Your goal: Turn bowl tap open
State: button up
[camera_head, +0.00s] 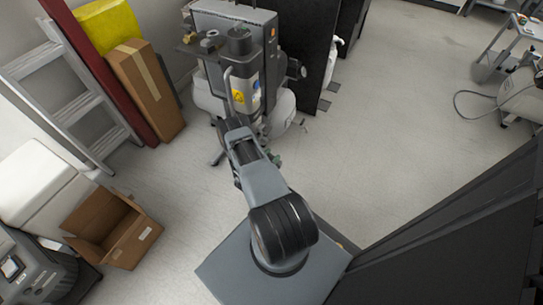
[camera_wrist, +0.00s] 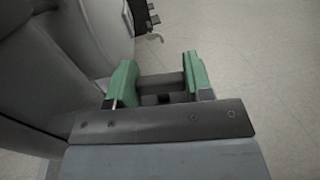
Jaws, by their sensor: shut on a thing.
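The compressor unit (camera_head: 236,32) stands at the back wall, with a grey upright body, a yellow warning label and a white rounded tank (camera_head: 283,108). My gripper (camera_wrist: 160,80) has green fingers and is low beside the pale tank (camera_wrist: 108,40) in the wrist view. Its fingers are shut on a small dark part between them, at the bowl tap's place; the tap's shape and angle are mostly hidden. In the head view my arm covers the tap, and only a bit of green finger shows.
An open cardboard box (camera_head: 112,228) lies on the floor at left. A ladder (camera_head: 68,90) and a tall brown carton (camera_head: 146,88) lean at the left wall. A black panel (camera_head: 306,50) stands right of the compressor. The floor at centre right is clear.

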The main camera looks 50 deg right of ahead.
jog(key=shift+n+t+y, duration=0.3)
jog(key=shift+n+t, duration=0.9)
jog(key=shift+t, duration=0.6)
jog(key=o, duration=0.9)
